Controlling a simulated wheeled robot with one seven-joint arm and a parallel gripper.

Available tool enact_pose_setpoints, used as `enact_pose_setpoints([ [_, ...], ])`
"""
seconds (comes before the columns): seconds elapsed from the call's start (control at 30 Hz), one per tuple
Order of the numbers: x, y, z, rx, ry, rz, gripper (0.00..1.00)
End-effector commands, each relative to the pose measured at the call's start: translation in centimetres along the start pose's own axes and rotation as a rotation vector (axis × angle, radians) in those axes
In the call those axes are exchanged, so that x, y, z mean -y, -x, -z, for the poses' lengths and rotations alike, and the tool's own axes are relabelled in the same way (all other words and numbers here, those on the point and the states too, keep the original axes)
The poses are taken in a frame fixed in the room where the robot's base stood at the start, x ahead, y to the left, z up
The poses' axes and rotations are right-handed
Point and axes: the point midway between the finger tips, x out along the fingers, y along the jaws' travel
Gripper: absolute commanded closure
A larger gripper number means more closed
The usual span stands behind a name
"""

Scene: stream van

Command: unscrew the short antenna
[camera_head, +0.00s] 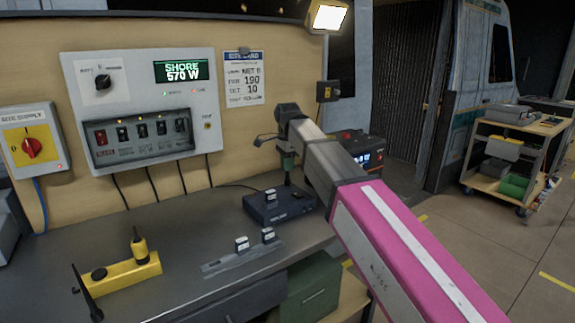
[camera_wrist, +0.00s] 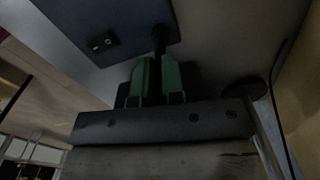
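The short antenna (camera_wrist: 159,38) is a thin black upright stub at a dark blue box (camera_head: 268,211) on the bench. In the wrist view the antenna shows just beyond my green fingertips, and the box's face (camera_wrist: 90,30) lies to the left. My gripper (camera_head: 287,162) points down over the back right of the box. Its fingers (camera_wrist: 158,68) are close together on both sides of the antenna and appear shut on it. The antenna's part between the fingers is mostly hidden. Whether its thread is loose cannot be told.
A yellow holder (camera_head: 122,276) with a black-and-yellow piece and a long black rod stands at the bench's front left. A grey strip (camera_head: 241,260) with small blocks lies in front of the box. A black unit with a lit display (camera_head: 364,150) stands behind my arm.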

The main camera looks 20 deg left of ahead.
Motion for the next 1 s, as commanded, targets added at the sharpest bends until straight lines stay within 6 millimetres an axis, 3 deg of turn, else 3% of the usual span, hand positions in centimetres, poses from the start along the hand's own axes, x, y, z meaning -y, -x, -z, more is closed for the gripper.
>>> enact_pose_setpoints([
  [0.17, 0.00, 0.01, 0.00, 0.000, 0.063, 0.000, 1.00],
  [0.43, 0.00, 0.02, 0.00, 0.000, 0.318, 0.000, 1.00],
  [0.83, 0.00, 0.02, 0.00, 0.000, 0.363, 0.000, 1.00],
  [1.0, 0.00, 0.04, 0.00, 0.000, 0.510, 0.000, 1.00],
])
